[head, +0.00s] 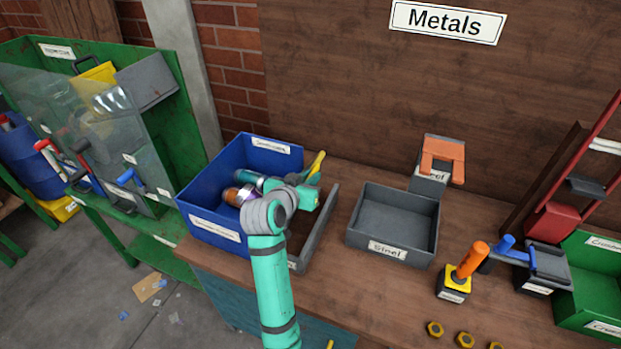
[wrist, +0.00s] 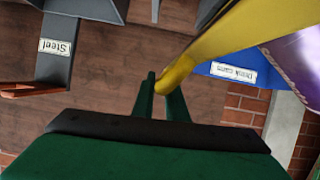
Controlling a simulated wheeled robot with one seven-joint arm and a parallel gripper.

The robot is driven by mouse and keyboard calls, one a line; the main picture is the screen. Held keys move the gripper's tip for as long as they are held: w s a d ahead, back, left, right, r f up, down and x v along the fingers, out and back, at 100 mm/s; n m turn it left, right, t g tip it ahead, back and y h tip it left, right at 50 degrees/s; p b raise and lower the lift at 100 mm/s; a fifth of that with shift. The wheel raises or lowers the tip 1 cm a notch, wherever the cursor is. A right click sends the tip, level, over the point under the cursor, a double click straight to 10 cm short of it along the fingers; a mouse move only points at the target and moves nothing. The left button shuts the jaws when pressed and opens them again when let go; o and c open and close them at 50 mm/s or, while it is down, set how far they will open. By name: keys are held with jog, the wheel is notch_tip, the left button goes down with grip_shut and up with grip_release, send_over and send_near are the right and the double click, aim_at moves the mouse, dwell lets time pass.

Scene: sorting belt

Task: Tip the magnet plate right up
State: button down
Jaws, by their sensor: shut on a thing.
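My gripper (wrist: 162,95) is shut on the end of a yellow bar (wrist: 205,52), which looks like the handle of the magnet plate. In the head view the yellow bar (head: 317,164) sticks up just beyond my wrist, tilted. The plate itself cannot be made out behind my arm. A grey-edged tray (head: 325,228) lies below my gripper, its left part hidden by my arm. A purple can (wrist: 297,60) is close beside the yellow bar in the wrist view.
A blue drinks-can bin (head: 203,213) stands left, with cans showing at its inner side. A grey steel tray (head: 427,205) is right, with an orange-topped stand (head: 442,155) behind. An orange-handled yellow block (head: 453,284) and a green bin (head: 591,285) are farther right. Bench between is clear.

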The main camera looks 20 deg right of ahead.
jog(key=shift+w+a+f, duration=0.1)
jog(key=shift+a+f, duration=0.35)
jog(key=c, duration=2)
grip_release()
jog(key=shift+c, duration=0.2)
jog(key=shift+r, duration=0.25)
jog(key=v, duration=1)
jog(key=shift+s, duration=0.3)
jog(key=shift+a+r, duration=0.1)
jog(key=shift+w, duration=0.1)
